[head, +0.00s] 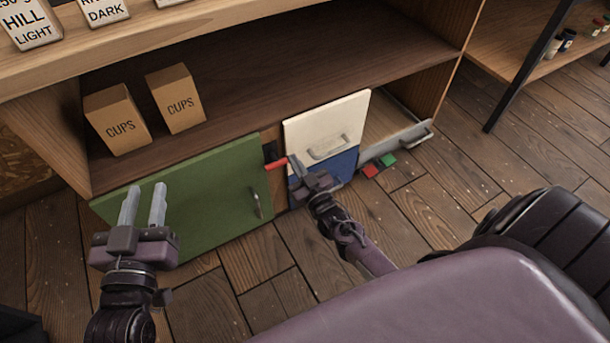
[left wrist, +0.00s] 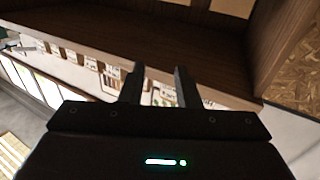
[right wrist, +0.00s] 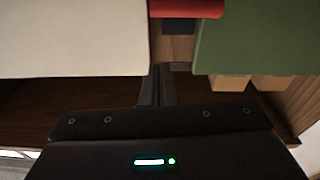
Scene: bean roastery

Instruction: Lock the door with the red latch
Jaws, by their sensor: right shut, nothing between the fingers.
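The red latch (head: 276,163) sits on the wood strip between the green door (head: 185,195) and the white front (head: 325,128). It lies roughly level below a small black piece (head: 270,150). The green door looks closed, with a metal handle (head: 257,203). The latch also shows at the top of the right wrist view (right wrist: 187,9), its end overlapping the green door's edge. My right gripper (head: 294,165) is shut and empty, just right of the latch; contact cannot be told. My left gripper (head: 143,190) is open and empty, in front of the green door's left part.
A blue front (head: 340,168) lies under the white one. An open drawer (head: 398,140) juts out at right, with a red block (head: 371,171) and green block (head: 388,160) near it. Two CUPS boxes (head: 118,118) (head: 176,98) stand on the shelf. The floor in front is mostly clear.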

